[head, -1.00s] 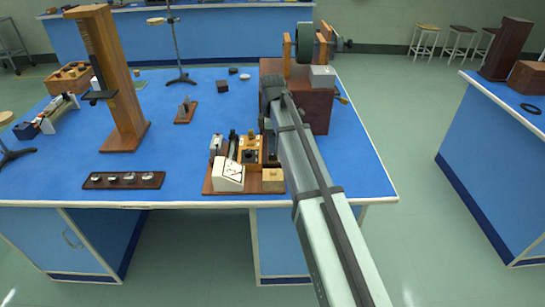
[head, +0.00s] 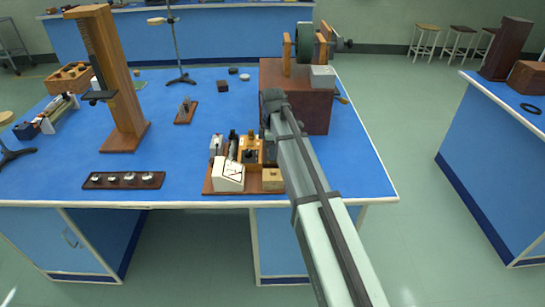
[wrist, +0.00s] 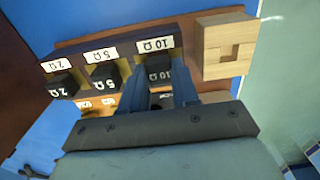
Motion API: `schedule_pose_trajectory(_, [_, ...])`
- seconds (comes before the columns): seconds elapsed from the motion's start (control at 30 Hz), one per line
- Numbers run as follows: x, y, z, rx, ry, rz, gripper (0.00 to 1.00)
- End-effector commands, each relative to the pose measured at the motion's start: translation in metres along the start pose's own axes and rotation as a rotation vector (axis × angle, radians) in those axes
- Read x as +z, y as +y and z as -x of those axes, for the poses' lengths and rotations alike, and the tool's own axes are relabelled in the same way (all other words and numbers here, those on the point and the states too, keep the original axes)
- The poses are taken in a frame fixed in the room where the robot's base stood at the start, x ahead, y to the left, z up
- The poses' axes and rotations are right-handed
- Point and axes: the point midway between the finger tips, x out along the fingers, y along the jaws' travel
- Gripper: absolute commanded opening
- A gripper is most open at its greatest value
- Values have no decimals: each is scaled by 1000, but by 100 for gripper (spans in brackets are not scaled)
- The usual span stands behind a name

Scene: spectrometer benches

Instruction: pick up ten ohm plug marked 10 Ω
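The ten ohm plug (wrist: 159,70) is a small black block marked 10 Ω in the wrist view. It sits by a white 10 Ω label (wrist: 157,44) on a dark strip. My gripper (wrist: 158,88) is open, with one blue-grey finger on either side of the plug's near end. I cannot tell whether the fingers touch it. The 5 Ω plug (wrist: 104,76) and 2 Ω plug (wrist: 64,85) sit to its left. In the head view my arm hides most of the gripper, and I cannot make out the ten ohm plug.
A pale wooden block (wrist: 224,46) stands close to the right of the ten ohm plug. In the head view, a white meter (head: 229,177) and an orange wooden box (head: 250,152) crowd the board (head: 213,190). A large brown box (head: 308,112) stands behind.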

Motion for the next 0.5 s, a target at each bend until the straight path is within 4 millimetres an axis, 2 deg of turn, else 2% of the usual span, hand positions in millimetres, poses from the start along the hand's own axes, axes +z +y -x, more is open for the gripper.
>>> schedule_pose_trajectory(0.03, [0, 0, 0, 0, 0, 0, 22])
schedule_pose_trajectory(0.27, [0, 0, 0, 0, 0, 0, 0])
schedule_pose_trajectory(0.5, [0, 0, 1, 0, 0, 0, 0])
